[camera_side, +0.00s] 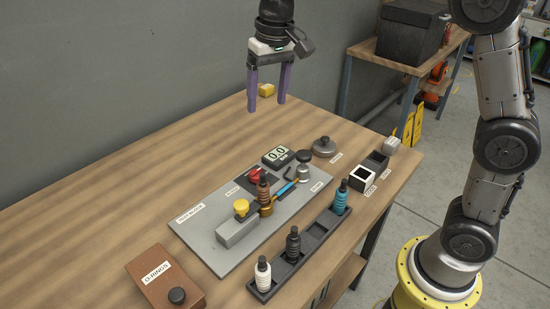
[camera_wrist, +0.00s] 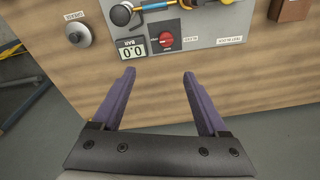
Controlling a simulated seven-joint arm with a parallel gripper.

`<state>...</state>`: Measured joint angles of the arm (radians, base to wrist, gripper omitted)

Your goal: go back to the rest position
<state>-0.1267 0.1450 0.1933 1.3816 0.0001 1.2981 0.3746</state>
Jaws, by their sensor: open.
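My gripper (camera_side: 267,104) hangs in the air above the back part of the wooden table (camera_side: 120,165), with its purple fingers pointing down. It is open, and nothing is between the fingers. In the wrist view my gripper (camera_wrist: 158,76) shows both fingers apart over bare wood. The grey test board (camera_side: 210,212) lies in front of and below it, with a display (camera_side: 277,156) reading 0.0, a red knob (camera_side: 256,174) and a yellow knob (camera_side: 241,206). The display also shows in the wrist view (camera_wrist: 162,45).
A brown O-rings box (camera_side: 165,284) stands at the front left. A round grey lidded piece (camera_side: 325,147) and small bins (camera_side: 362,179) stand to the right. A grey wall is behind; the table's back left is clear.

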